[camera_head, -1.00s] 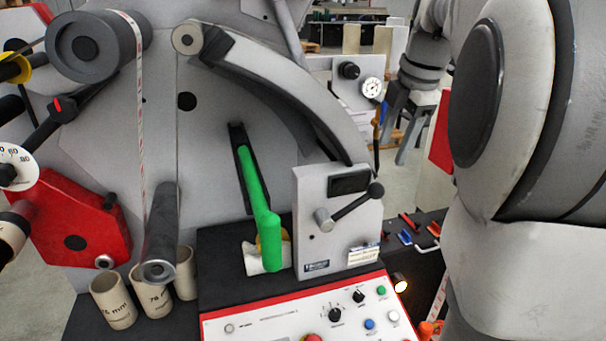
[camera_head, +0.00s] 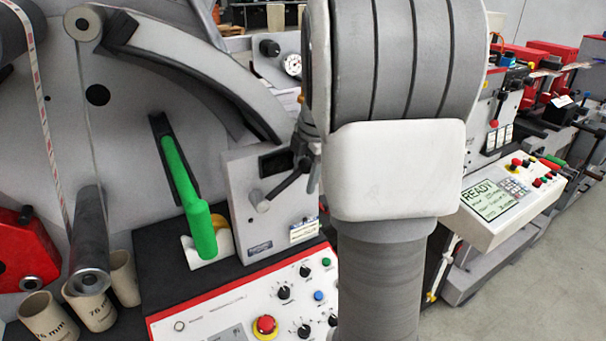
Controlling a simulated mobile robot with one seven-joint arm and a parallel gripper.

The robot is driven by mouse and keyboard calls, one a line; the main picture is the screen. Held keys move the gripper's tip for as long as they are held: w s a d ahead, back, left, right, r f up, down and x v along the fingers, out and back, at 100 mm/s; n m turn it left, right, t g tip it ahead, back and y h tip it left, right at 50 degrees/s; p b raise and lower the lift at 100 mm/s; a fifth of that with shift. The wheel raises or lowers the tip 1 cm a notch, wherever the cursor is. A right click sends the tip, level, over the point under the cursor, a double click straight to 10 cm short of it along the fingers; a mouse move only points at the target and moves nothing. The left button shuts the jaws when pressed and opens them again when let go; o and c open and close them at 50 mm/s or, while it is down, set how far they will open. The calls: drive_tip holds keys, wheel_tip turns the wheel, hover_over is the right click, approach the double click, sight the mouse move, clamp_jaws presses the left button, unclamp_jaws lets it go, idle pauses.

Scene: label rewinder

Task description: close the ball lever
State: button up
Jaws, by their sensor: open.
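The ball lever (camera_head: 286,185) is a dark rod on the front of a grey box (camera_head: 240,205). It slants up to the right from a light round hub (camera_head: 259,200). Its ball end lies beside my gripper (camera_head: 308,150), at the left edge of my arm. My gripper is open, but my arm hides most of it. I cannot tell whether the fingers touch the ball or stand around it.
A green handle (camera_head: 187,195) rises from a slot left of the box. A control panel (camera_head: 235,310) with a red emergency button (camera_head: 265,326) lies below. Cardboard cores (camera_head: 45,318) stand at lower left. My arm blocks the middle right; a READY screen (camera_head: 485,203) shows beyond.

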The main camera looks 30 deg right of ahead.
clamp_jaws()
idle(1.4)
